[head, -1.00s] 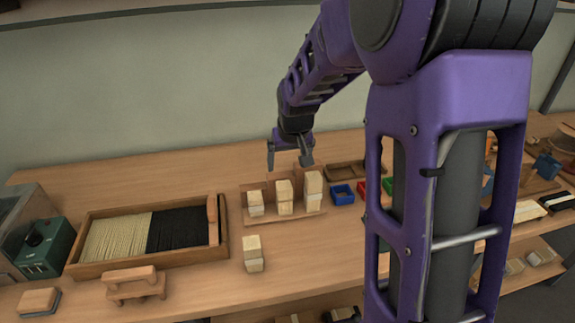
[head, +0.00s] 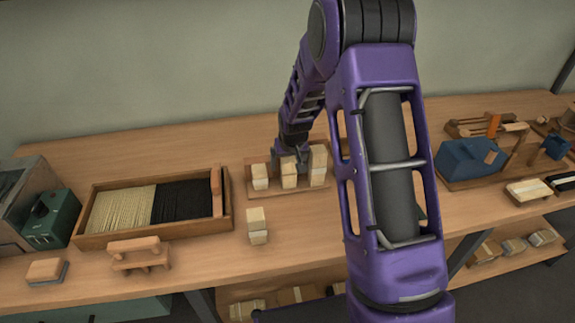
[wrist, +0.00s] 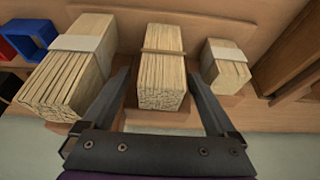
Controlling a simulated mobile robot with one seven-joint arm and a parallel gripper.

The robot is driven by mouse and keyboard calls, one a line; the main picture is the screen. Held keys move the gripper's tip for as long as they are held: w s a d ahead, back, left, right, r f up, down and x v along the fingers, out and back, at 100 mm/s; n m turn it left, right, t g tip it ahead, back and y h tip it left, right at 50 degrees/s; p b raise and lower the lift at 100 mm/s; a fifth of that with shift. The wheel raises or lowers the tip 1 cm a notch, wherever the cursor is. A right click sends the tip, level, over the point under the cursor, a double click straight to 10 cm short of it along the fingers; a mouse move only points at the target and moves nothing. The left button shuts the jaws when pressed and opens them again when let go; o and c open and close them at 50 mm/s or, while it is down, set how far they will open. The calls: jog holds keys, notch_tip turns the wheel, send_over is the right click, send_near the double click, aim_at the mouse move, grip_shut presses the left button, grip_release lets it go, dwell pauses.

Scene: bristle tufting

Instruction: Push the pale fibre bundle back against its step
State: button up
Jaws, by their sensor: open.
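Three pale fibre bundles stand in a row on a low wooden stepped rack (head: 310,191): a short left one (head: 260,177), a middle one (head: 289,179) and a tall right one (head: 318,165). My gripper (head: 297,157) is open and low at the middle bundle. In the wrist view the middle bundle (wrist: 162,60), with a thin brown band, lies between the two fingers (wrist: 157,78); I cannot tell whether they touch it. The tall bundle (wrist: 62,80) and the short bundle (wrist: 224,68), both white-banded, stand either side. The steps behind the bundles are mostly hidden.
Another pale bundle (head: 257,226) stands alone on the table in front of the rack. A wooden tray (head: 84,239) of pale and black fibres lies left. A wooden handled tool (head: 138,254) lies in front of it.

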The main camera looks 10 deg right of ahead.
jog(key=shift+w+f, duration=0.25)
jog(key=shift+f, duration=0.3)
grip_shut()
jog(key=shift+w+r, duration=0.1)
jog(key=shift+w, duration=0.3)
jog(key=shift+w+r, duration=0.2)
jog(key=shift+w, duration=0.15)
grip_release()
jog(key=shift+r, duration=0.35)
jog(key=s+v, duration=0.1)
jog(key=v, duration=1.5)
jog(key=shift+s+p, duration=0.25)
jog(key=shift+p, duration=0.1)
